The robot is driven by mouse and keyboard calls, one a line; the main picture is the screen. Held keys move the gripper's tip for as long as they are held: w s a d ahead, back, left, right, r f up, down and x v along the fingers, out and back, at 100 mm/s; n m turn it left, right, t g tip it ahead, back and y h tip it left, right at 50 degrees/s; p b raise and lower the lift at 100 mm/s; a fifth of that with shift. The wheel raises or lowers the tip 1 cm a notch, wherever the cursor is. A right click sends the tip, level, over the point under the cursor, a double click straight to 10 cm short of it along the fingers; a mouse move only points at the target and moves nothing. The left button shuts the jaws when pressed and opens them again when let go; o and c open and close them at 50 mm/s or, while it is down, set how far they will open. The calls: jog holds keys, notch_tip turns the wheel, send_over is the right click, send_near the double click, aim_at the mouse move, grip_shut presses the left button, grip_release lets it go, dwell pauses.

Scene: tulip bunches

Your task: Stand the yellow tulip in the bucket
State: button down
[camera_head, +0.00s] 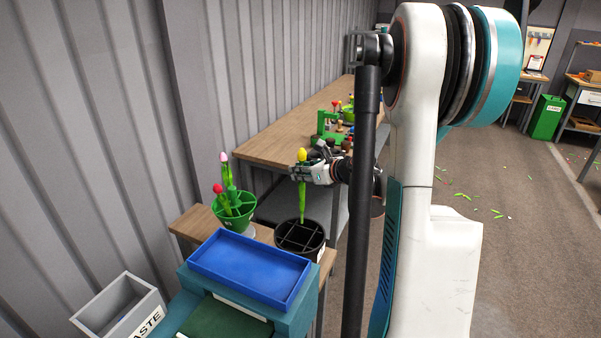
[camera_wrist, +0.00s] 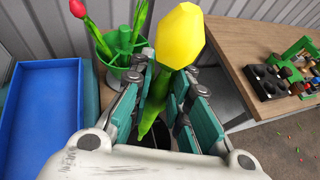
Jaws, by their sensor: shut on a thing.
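The yellow tulip (camera_head: 302,155) is upright in my gripper (camera_head: 300,173), with its green stem hanging below. In the wrist view the yellow bloom (camera_wrist: 181,36) is close to the camera, and the stem passes between the teal finger pads of my gripper (camera_wrist: 160,90), which are shut on it. The black bucket (camera_head: 322,250) with divided compartments stands on the small wooden table below. The stem's lower end shows at the bucket's far part; I cannot tell whether it is inside the mouth. In the wrist view the bucket (camera_wrist: 163,136) is mostly hidden by my gripper.
A green pot (camera_head: 237,222) with red and pink tulips stands left of the bucket. A blue tray (camera_head: 250,265) lies in front, and a grey waste bin (camera_head: 120,305) is at lower left. A long bench (camera_head: 270,145) with green racks stands behind.

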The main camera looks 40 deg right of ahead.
aim_at(305, 212)
jog(key=shift+f+b, duration=6.55)
jog(key=shift+f, duration=1.55)
jog(key=c, duration=1.4)
grip_release()
jog(key=shift+c, duration=0.2)
jog(key=r+p+v, duration=0.1)
jog(key=p+v, duration=0.2)
jog(key=v, duration=0.6)
jog(key=shift+r+p, duration=0.35)
jog(key=shift+r, duration=0.2)
jog(key=shift+r, duration=0.1)
jog(key=s+r+p, duration=0.3)
jog(key=r+p, duration=0.1)
jog(key=r, duration=0.2)
jog(key=shift+s+r+p, duration=0.25)
jog(key=shift+s+p, duration=0.05)
jog(key=shift+p, duration=0.1)
